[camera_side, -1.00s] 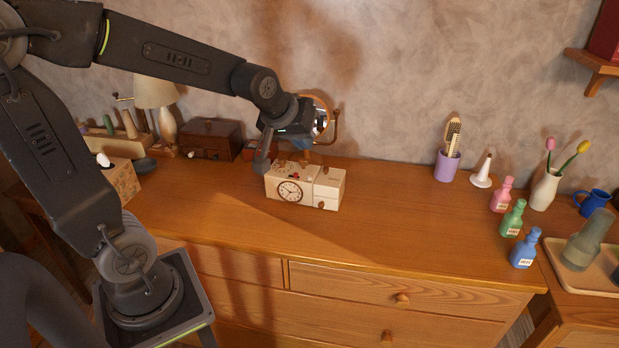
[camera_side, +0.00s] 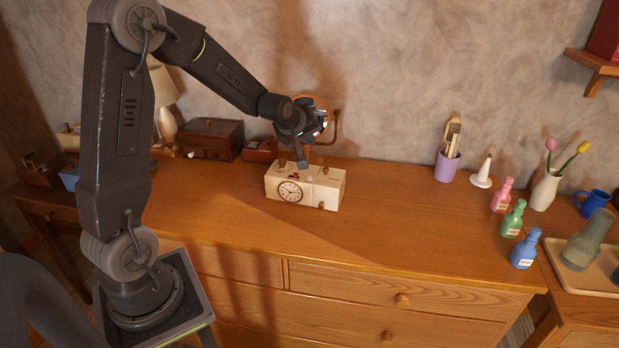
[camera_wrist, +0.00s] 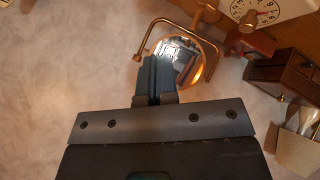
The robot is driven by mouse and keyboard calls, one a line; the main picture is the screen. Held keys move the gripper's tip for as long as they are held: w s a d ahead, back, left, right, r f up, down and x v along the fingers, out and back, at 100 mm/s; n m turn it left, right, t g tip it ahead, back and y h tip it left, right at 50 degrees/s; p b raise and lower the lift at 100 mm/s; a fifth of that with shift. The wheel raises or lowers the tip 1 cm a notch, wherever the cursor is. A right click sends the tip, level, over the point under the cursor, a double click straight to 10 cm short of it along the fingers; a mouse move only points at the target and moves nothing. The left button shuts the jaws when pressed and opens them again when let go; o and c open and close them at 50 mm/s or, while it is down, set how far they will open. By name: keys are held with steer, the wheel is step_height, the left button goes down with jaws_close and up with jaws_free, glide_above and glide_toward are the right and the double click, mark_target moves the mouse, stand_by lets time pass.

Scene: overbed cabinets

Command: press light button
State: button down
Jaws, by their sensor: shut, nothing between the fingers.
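A cream clock box (camera_side: 329,192) stands on the dresser top, with a round brown-rimmed dial on its front and small red and brown details on its top. Which of these is the light button I cannot tell. My gripper (camera_side: 303,164) is above the box, its dark tip close over the top; whether it touches I cannot tell. In the wrist view my gripper (camera_wrist: 152,62) shows as narrow dark fingers held together, with nothing between them. A white surface with a dial (camera_wrist: 262,12) is partly cut off at that view's top right.
A round mirror (camera_wrist: 208,57) on a copper-coloured stand is close to the fingers in the wrist view. A brown wooden box (camera_side: 213,139), a red box (camera_side: 262,150) and a lamp (camera_side: 165,88) stand left. Dresser space (camera_side: 400,215) right of the clock box is clear.

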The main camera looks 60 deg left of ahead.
mark_target(307, 177)
steer(key=shift+f, duration=4.4)
steer(key=shift+f, duration=0.1)
steer(key=shift+f, duration=0.3)
steer(key=shift+f, duration=0.4)
steer(key=shift+r, duration=0.8)
steer(key=shift+r, duration=0.1)
steer(key=shift+r, duration=2.45)
